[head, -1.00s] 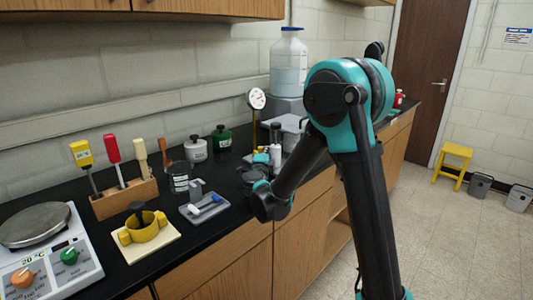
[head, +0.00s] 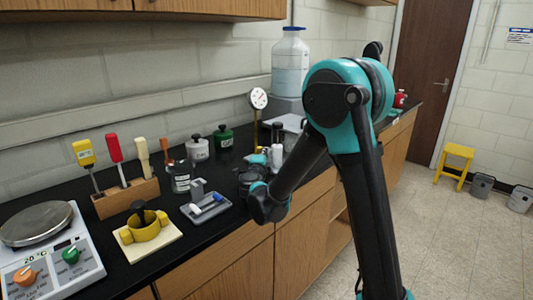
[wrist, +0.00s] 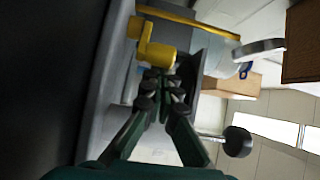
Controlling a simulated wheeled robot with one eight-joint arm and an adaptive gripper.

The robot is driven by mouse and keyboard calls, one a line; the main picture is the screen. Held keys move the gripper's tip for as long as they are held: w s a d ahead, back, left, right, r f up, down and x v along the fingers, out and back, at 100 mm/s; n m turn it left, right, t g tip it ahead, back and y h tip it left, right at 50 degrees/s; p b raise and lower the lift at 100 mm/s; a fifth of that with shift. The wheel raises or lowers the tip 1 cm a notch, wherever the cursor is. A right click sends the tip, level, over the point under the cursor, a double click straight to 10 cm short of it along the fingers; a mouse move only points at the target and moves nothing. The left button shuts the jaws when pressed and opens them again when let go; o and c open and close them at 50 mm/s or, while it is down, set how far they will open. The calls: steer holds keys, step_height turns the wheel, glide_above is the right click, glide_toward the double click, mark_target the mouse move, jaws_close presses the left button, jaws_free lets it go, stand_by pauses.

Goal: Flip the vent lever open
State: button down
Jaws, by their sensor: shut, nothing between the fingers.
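In the wrist view, a thin metal rod with a black ball knob (wrist: 238,142) stands to the right of my fingers; it looks like the lever, though I cannot be sure. My gripper (wrist: 165,88) is shut and empty, its fingertips together just below a yellow fitting (wrist: 155,52) in the picture. I cannot tell whether they touch it. A yellow post (wrist: 190,20) runs behind the fitting. In the head view, my gripper (head: 257,160) is small and partly hidden by my forearm, near the gauge (head: 258,98) on its yellow post. The lever cannot be made out there.
The black bench holds a scale (head: 45,245), a wooden tool block (head: 125,198), a yellow clamp-like piece (head: 145,232), a grey tray (head: 206,214) and several jars to the left of my arm. A large bottle (head: 290,65) stands behind.

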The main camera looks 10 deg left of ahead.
steer(key=shift+s+a, duration=0.25)
steer(key=shift+a, duration=0.4)
steer(key=shift+s+a, duration=0.2)
steer(key=shift+a, duration=0.45)
steer(key=s, duration=0.7)
steer(key=shift+s+a, duration=0.15)
steer(key=shift+s, duration=0.1)
